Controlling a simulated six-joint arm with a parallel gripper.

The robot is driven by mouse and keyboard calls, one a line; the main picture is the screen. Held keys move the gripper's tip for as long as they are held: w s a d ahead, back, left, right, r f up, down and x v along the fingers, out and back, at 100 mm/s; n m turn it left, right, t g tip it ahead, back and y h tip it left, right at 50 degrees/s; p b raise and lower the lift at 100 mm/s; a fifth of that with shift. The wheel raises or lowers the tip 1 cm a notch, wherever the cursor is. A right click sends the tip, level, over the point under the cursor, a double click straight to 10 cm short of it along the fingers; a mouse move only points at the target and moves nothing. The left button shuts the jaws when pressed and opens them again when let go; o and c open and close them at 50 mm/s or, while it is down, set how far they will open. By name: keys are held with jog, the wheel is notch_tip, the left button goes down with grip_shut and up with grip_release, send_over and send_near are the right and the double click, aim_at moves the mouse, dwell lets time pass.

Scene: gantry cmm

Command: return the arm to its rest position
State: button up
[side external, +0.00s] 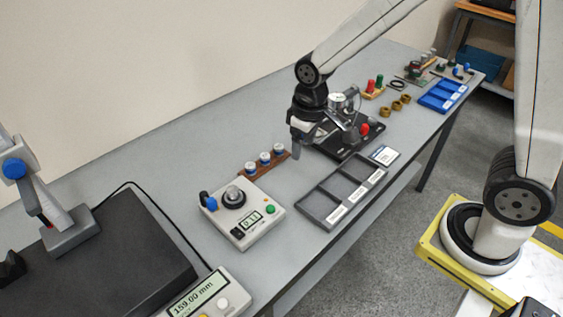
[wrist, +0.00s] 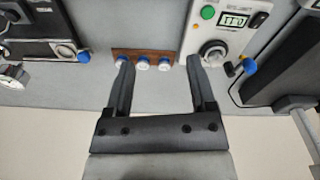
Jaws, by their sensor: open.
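My gripper (side external: 297,148) hangs over the table in the side view, between the brown rack and the black gauge stand. In the wrist view its two fingers (wrist: 159,62) are spread apart with nothing held between them. The brown rack (wrist: 133,53) with three white, blue-marked pieces lies beyond the fingertips there. In the side view the rack (side external: 247,170) is just left of the gripper. I cannot tell the exact height of the fingertips above the table.
A white instrument with a display (side external: 242,240) stands left of the rack. The black dial-gauge stand (side external: 330,147) is close on the right. A grey three-compartment tray (side external: 312,212) lies in front. A blue tray (side external: 424,101) is farther right. A black plate (side external: 100,265) fills the left.

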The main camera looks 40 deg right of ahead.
jog(key=s+d+f+m+t, duration=0.1)
jog(key=s+d, duration=0.3)
jog(key=s, duration=0.4)
jog(key=shift+s+d+m+t, duration=0.2)
jog(key=shift+s+m+t, duration=0.1)
jog(key=shift+m, duration=0.3)
